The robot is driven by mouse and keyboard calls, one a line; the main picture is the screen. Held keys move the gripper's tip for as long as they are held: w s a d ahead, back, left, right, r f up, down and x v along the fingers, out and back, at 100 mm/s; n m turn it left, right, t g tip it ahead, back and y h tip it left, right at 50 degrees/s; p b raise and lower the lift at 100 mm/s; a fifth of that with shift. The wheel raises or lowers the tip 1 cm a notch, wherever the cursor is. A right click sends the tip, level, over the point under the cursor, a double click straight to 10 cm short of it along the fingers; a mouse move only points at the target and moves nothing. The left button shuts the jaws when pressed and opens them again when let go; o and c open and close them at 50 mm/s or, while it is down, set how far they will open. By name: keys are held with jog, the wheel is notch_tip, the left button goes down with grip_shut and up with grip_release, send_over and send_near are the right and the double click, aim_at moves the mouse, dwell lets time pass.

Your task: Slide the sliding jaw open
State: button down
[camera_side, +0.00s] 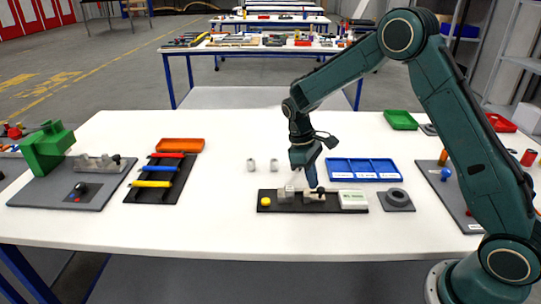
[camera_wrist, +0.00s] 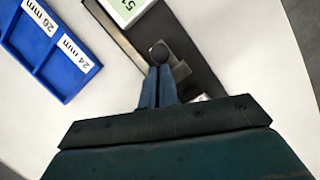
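The measuring fixture has a long black base (camera_side: 333,207) on the white table. A pale fixed jaw block (camera_side: 285,193) stands left of the middle. The pale sliding jaw (camera_side: 314,196) sits just to its right and carries a dark round knob (camera_side: 320,190). In the wrist view the knob (camera_wrist: 159,52) is directly beyond my fingertips, with the grey jaw (camera_wrist: 181,70) beside it. My gripper (camera_side: 312,184) points down at the sliding jaw. Its two fingers (camera_wrist: 159,72) are together with nothing visible between them. Whether they touch the knob I cannot tell.
A white display block (camera_side: 353,199) fills the base's right end; a yellow ball (camera_side: 266,201) marks its left end. A blue labelled tray (camera_side: 364,180) lies behind. A grey pad with a dark ring (camera_side: 397,198) is to the right. Two small grey cylinders (camera_side: 251,165) stand behind left.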

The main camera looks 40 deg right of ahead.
aim_at(302, 191)
jog(key=shift+s+d, duration=0.1)
jog(key=shift+s, duration=0.15)
jog(key=v, duration=1)
jog(key=shift+w, duration=0.3)
jog(key=s+a+r+m+t, duration=0.15)
jog(key=s+r+t, duration=0.25)
jog(key=s+r, duration=0.85)
jog(key=s+a+m+t, duration=0.1)
jog(key=s+t, duration=0.1)
jog(key=s, duration=0.6)
jog(key=s+a+m+t+y, duration=0.1)
jog(key=s+t, duration=0.1)
jog(key=s, duration=0.6)
jog(key=shift+a+f+t, duration=0.3)
jog(key=shift+f+t, duration=0.1)
jog(key=shift+f, duration=0.05)
